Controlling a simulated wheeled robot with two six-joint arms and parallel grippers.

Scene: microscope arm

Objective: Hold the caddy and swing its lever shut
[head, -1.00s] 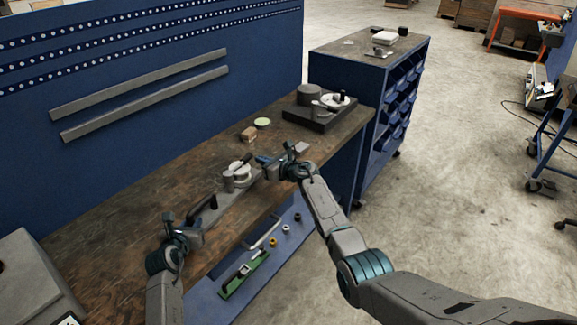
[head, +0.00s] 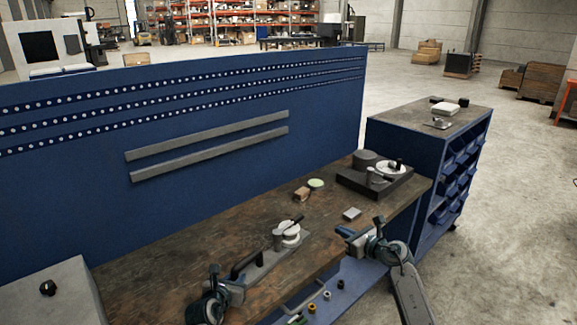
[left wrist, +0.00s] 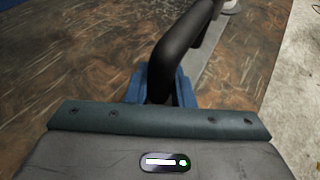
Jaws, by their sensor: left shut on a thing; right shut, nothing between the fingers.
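The caddy has a long grey base plate (head: 268,262) on the wooden bench, with a black bar handle (head: 245,262) at its near left end. A grey post and a pale round disc (head: 291,236) stand at its far end, with a short black-tipped lever (head: 297,220) above the disc. My left gripper (head: 236,284) is shut on the black handle, which also shows between its blue fingers in the left wrist view (left wrist: 178,55). My right gripper (head: 346,235) is shut and empty, to the right of the caddy and apart from it.
A dark fixture block (head: 360,182) with a similar disc stands at the bench's far right end. A small wooden block (head: 301,194), a green disc (head: 316,184) and a grey block (head: 352,214) lie on the bench. A blue pegboard panel (head: 220,150) stands behind.

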